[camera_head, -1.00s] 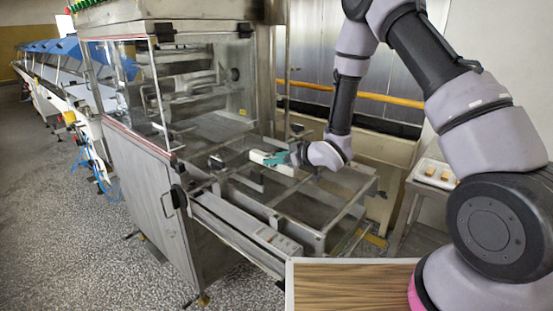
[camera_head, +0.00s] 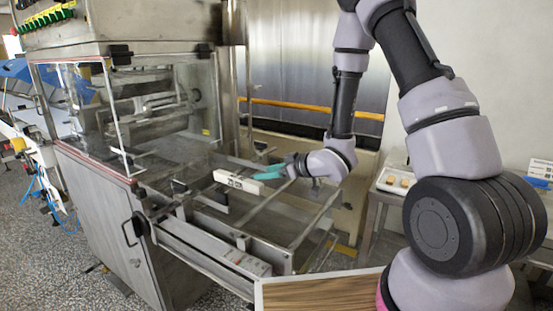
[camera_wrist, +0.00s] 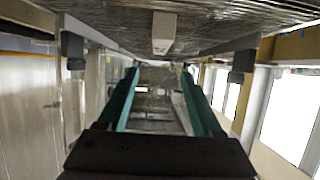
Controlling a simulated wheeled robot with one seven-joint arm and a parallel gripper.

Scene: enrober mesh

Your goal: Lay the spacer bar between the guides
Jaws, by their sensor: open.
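The pale spacer bar (camera_head: 238,181), with dark marks on its side, lies on the metal frame in the head view. My gripper (camera_head: 268,172) has teal fingers and is just right of the bar's right end; the fingers look clear of it. In the wrist view my gripper (camera_wrist: 162,72) is open, with the two fingers wide apart and nothing held between them. I cannot clearly make out the guides at the bar, nor tell whether it is seated between them.
The open metal frame (camera_head: 290,252) has crossbars and gaps beneath my gripper. A glass-sided machine housing (camera_head: 85,95) stands at the left. A white tray (camera_head: 378,184) with small pieces is at the right. A wooden-topped surface (camera_head: 320,292) is at the front.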

